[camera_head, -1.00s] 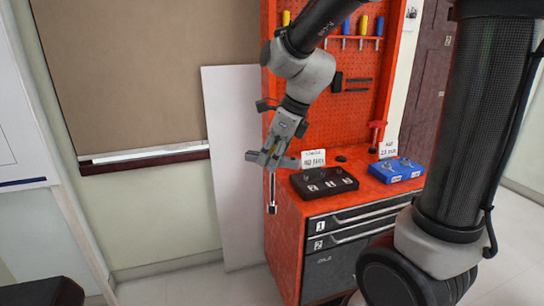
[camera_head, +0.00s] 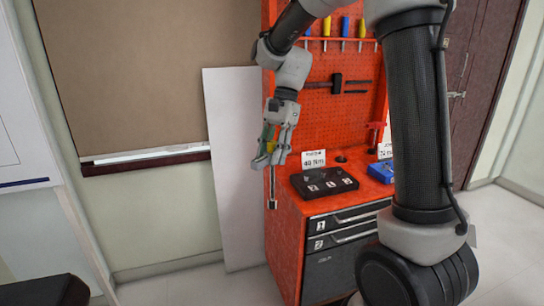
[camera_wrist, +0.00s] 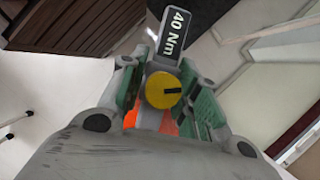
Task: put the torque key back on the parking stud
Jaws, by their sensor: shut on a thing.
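My gripper (camera_head: 268,160) is shut on the torque key (camera_head: 272,190), which hangs down with its dark socket end lowest.
The red cabinet (camera_head: 290,225) carries a black block (camera_head: 324,183) with numbered labels, a white sign (camera_head: 313,160) and a blue block (camera_head: 387,170), partly hidden by my arm. A tool pegboard (camera_head: 318,98) rises behind. A white panel (camera_head: 232,140) leans on the wall at left.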

